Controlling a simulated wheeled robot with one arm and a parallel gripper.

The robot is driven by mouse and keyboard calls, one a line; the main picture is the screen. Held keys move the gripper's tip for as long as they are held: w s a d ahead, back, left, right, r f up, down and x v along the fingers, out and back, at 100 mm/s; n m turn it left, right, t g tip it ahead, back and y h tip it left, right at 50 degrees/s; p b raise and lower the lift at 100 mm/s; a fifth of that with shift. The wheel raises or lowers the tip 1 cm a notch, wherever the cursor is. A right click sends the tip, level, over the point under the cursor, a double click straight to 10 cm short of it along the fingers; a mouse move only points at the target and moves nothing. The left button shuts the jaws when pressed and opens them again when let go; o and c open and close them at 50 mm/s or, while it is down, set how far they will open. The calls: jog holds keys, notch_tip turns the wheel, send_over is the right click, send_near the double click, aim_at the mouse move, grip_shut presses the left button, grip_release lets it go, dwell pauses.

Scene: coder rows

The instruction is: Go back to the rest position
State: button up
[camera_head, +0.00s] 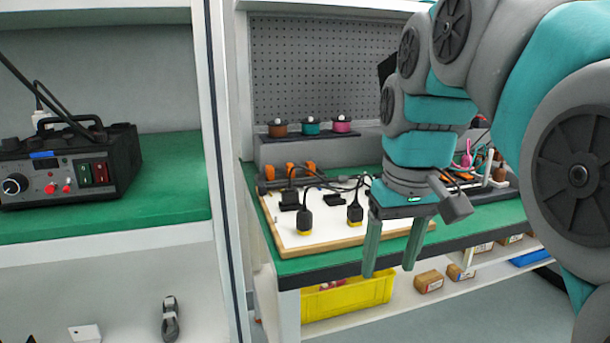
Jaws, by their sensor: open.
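My gripper (393,245) is open and points down, with its two green fingers apart and nothing between them.
A white board (330,234) with black-and-yellow connectors (304,221) lies on the bench. Three coloured pots (311,126) stand on a grey riser. A yellow bin (345,297) and small boxes sit on the lower shelf. A black power unit (70,165) stands left, beyond a white post (226,170).

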jog(key=s+d+f+m+g, duration=0.2)
jog(key=s+d+f+g, duration=0.1)
jog(key=s+f, duration=1.7)
notch_tip(320, 180, down, 4)
jog(key=shift+r+h, duration=0.1)
jog(key=shift+h, duration=0.2)
